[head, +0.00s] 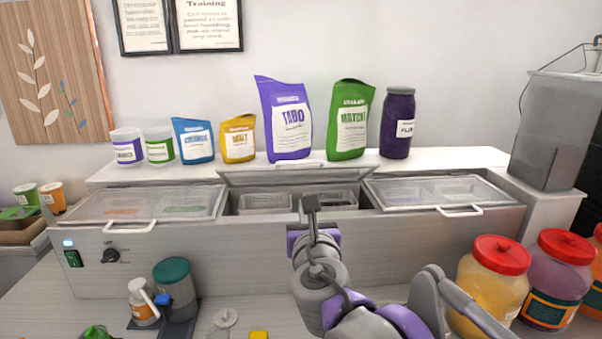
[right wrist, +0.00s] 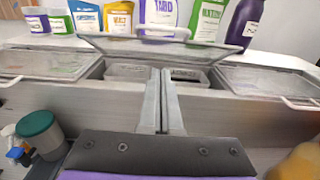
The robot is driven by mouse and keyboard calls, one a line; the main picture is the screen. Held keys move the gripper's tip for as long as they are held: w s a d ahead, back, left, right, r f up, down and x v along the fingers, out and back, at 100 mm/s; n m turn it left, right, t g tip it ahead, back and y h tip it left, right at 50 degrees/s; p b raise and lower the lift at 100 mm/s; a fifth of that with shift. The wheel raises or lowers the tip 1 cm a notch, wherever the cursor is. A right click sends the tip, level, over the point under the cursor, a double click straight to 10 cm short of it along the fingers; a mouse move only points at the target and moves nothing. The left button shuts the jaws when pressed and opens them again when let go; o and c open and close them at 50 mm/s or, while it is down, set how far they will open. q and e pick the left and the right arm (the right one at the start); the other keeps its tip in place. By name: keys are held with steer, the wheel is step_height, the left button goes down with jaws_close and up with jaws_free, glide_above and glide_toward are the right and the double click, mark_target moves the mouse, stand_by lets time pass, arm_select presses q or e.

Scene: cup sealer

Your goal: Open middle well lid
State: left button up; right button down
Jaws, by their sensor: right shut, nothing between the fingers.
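The middle well lid (head: 262,178) is raised and tilted back, with its handle at the top edge. Two bins, the left (head: 265,203) and the right (head: 330,199), show in the opening below it. In the right wrist view the lid (right wrist: 130,47) stands beyond my fingers. My right gripper (head: 311,208) is in front of the middle well, shut and empty. Its fingertips (right wrist: 161,72) overlap the opening between the two bins; I cannot tell whether they touch anything. My left gripper is not in view.
The left lid (head: 150,203) and right lid (head: 440,191) are closed. Several pouches and jars, including a purple pouch (head: 290,118), stand on the shelf behind. Red-capped jars (head: 492,280) stand at right; a green-capped container (head: 175,288) is at lower left.

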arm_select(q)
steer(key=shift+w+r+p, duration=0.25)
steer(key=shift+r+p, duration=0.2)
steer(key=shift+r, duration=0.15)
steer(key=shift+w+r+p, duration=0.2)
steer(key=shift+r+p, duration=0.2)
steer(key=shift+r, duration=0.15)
arm_select(e)
steer(key=w+r, duration=0.2)
steer(key=w, duration=1)
steer(key=shift+r, duration=0.15)
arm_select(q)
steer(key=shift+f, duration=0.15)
arm_select(e)
steer(key=shift+w, duration=0.15)
